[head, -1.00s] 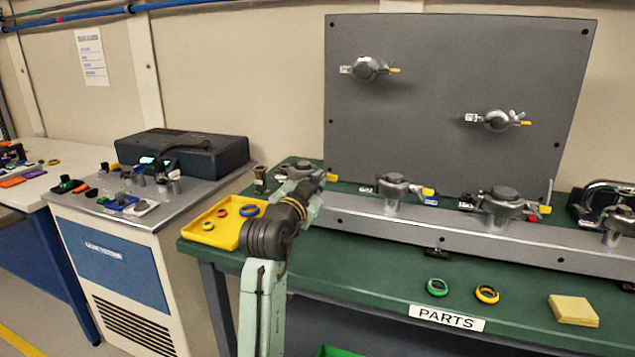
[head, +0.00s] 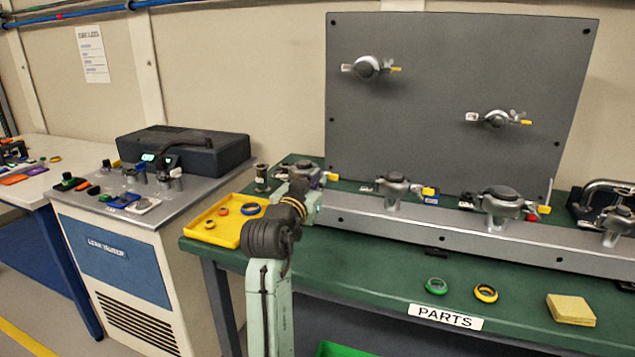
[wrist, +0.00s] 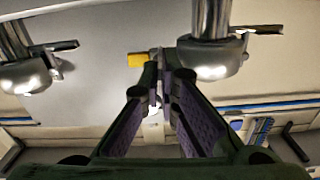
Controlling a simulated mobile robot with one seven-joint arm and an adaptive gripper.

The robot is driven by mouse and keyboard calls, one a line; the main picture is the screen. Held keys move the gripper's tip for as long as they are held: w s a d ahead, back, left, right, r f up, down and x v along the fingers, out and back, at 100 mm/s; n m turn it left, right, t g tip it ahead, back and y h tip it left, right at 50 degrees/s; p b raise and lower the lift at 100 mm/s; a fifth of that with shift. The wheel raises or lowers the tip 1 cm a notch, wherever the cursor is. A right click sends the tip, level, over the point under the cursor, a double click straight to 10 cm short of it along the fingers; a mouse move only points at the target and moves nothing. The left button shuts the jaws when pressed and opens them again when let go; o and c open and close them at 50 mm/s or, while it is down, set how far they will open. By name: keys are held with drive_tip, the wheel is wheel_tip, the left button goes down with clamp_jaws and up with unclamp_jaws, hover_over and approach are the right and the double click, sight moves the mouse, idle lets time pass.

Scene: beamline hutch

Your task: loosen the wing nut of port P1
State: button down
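In the head view, the leftmost clamped port (head: 305,170) on the metal rail is partly hidden by my arm; a yellow piece shows at its right side. My gripper's fingers are hidden there behind my wrist. In the wrist view, my gripper (wrist: 158,82) has its two dark fingers with purple pads converging on a thin grey wing nut (wrist: 160,58). The nut is beside a round clamp (wrist: 208,60), with a yellow tag (wrist: 138,60) to its left. The fingertips are very close to the nut, one on each side; contact is unclear. No port label is readable.
More clamped ports stand right along the rail (head: 430,234), and two sit on the grey upright panel (head: 450,60). A yellow tray (head: 216,232) with rings lies left of my arm. Two rings and a yellow block (head: 571,309) lie on the green bench front.

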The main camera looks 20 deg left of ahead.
drive_tip(key=c, duration=2.3)
unclamp_jaws()
drive_tip(key=shift+o, duration=0.9)
drive_tip(key=s, duration=1.2)
drive_tip(key=shift+a, duration=0.4)
